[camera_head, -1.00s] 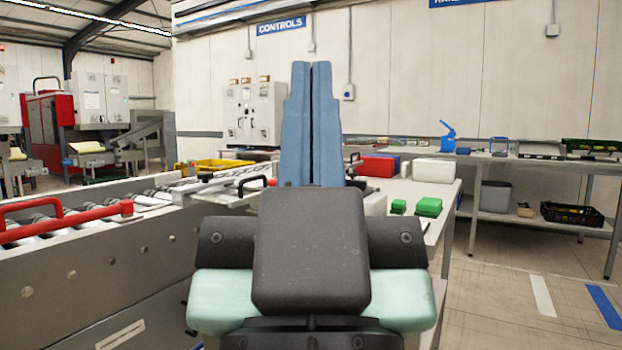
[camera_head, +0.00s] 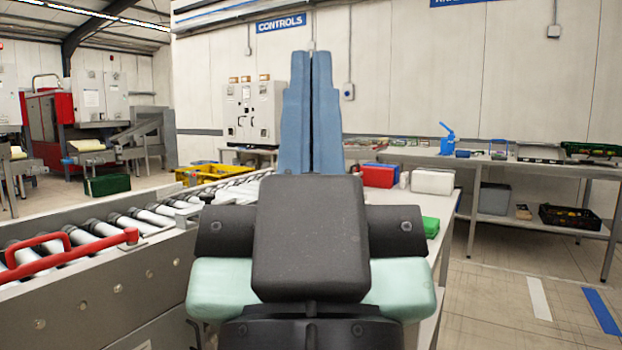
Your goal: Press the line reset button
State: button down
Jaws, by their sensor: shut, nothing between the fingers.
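My gripper (camera_head: 311,56) is in the middle of the head view. Its two blue fingers are shut together and empty, with the tips standing up against the pale wall. A light grey control cabinet (camera_head: 242,118) is on the far wall, left of the fingers, under a blue CONTROLS sign (camera_head: 281,22). Small dark and pale fittings show on its front. I cannot tell which of them, if any, is the line reset button. The fingers are far from the cabinet and hide part of the wall and bench right of it.
A roller conveyor with a red handle (camera_head: 75,256) runs along the left. A yellow crate (camera_head: 200,175) stands beyond it. To the right, a white table carries a red box (camera_head: 378,175), a white box (camera_head: 432,181) and a green block (camera_head: 431,227). Open floor lies at the right.

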notch_tip(320, 180, up, 29)
jog(key=p, duration=2.6)
jog(key=shift+f, duration=0.15)
